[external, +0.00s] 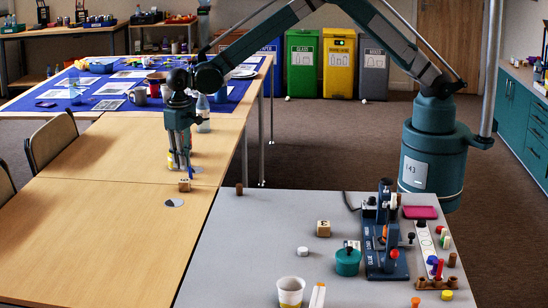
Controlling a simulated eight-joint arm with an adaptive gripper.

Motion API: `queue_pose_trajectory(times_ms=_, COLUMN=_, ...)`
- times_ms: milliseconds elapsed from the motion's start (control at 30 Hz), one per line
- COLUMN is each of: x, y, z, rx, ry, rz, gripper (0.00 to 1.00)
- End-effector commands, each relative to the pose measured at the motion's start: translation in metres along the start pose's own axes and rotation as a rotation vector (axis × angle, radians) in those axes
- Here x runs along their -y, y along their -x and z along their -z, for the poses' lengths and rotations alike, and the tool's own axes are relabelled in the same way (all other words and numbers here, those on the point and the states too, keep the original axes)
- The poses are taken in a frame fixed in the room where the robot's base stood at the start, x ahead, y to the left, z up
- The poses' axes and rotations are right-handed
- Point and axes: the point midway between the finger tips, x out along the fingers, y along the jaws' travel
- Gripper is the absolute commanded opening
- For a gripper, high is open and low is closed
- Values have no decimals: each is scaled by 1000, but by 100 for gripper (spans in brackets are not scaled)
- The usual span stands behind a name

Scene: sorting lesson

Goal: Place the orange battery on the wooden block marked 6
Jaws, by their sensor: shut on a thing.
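My gripper (179,166) points down over the wooden table at the left, with its fingers close together. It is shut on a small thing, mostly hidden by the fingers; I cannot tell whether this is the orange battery. A small wooden block (184,186) with a dark mark stands just below the fingertips; its mark is too small to read. Another wooden block (323,228), with a mark that looks like 3, sits on the grey table. A small orange piece (416,301) lies at the grey table's front; I cannot tell what it is.
The grey table holds a dark blue device (385,240), a teal pot (347,262), a paper cup (290,291) and small parts. A bottle (203,113) stands behind my gripper.

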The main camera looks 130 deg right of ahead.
Motion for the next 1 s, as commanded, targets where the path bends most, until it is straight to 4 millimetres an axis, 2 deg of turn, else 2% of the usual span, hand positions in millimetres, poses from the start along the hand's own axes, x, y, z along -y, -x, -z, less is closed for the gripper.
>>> queue_pose_trajectory(times_ms=367, x=0, y=-3, z=0, rx=0, ry=0, rz=0, gripper=2)
queue_pose_trajectory(times_ms=700, x=0, y=-34, z=0, rx=0, ry=0, rz=0, gripper=2)
queue_pose_trajectory(times_ms=1000, x=0, y=-38, z=0, rx=0, ry=0, rz=0, gripper=2)
